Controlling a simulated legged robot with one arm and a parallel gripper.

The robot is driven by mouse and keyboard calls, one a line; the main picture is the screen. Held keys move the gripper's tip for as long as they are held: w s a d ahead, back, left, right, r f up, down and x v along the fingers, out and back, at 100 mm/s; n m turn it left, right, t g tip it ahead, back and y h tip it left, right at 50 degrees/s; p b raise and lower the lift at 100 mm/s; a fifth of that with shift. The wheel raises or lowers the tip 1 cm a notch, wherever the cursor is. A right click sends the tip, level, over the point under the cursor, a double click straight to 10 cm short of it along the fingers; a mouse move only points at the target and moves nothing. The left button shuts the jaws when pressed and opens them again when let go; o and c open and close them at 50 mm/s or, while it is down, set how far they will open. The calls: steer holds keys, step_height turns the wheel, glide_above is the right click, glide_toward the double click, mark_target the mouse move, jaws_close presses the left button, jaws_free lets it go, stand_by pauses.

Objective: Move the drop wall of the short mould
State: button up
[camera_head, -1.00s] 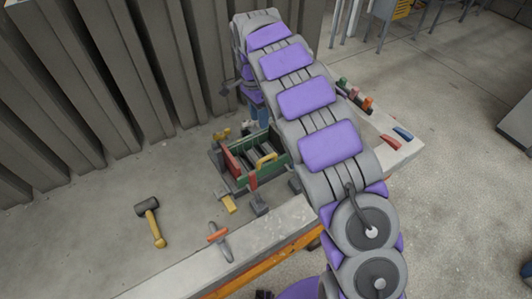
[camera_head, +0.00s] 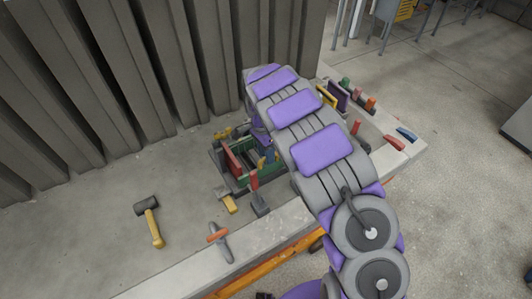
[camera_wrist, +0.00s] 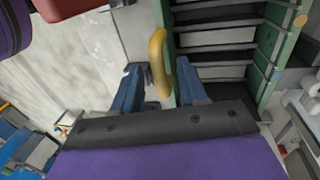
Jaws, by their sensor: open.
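The short mould (camera_head: 240,184) is a small box with green walls, a red end piece (camera_head: 233,162) and dark slats inside. It stands on the grey bench, partly hidden by my arm in the head view. In the wrist view its near green wall (camera_wrist: 169,30) carries a yellow loop handle (camera_wrist: 157,58). My gripper (camera_wrist: 158,86) is open, with one blue finger on each side of the handle's lower part. I cannot tell whether the fingers touch it. In the head view the handle is hidden and only a bit of the blue fingers shows by the mould.
A mallet (camera_head: 151,221) and a red-and-grey tool (camera_head: 218,240) lie on the bench to the left. A yellow-handled clamp piece (camera_head: 229,203) is close to the mould's front. Several coloured pieces (camera_head: 345,97) stand on the right. A ribbed wall (camera_head: 150,70) rises behind.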

steer(key=shift+c, duration=0.3)
jaws_close()
stand_by(0.5)
